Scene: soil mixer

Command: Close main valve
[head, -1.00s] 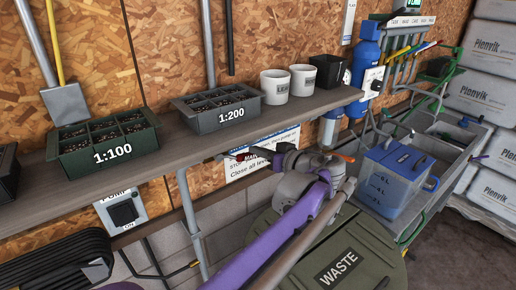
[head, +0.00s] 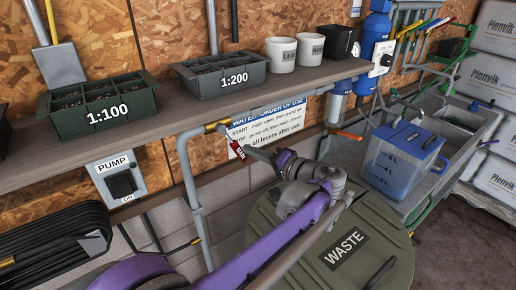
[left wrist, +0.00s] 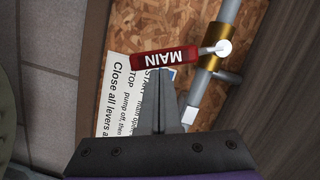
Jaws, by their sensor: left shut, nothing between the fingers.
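The main valve has a brass body (head: 216,126) on a grey pipe under the shelf. Its red lever marked MAIN (head: 238,148) points down and to the right in the head view, crosswise to the pipe. In the left wrist view the lever (left wrist: 165,58) lies across the top of the fingers, and the brass body (left wrist: 222,75) is at right. My left gripper (head: 251,151) is shut and empty, its tips right beside the lever's free part; whether they touch it I cannot tell. The shut fingers also show in the wrist view (left wrist: 160,92). My right gripper is out of view.
An instruction sign (head: 268,122) is on the wall behind the lever. The shelf (head: 150,128) runs above. A PUMP switch box (head: 117,181) is at left. A green WASTE barrel (head: 340,250) stands below my arm, and a blue jug (head: 400,160) is at right.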

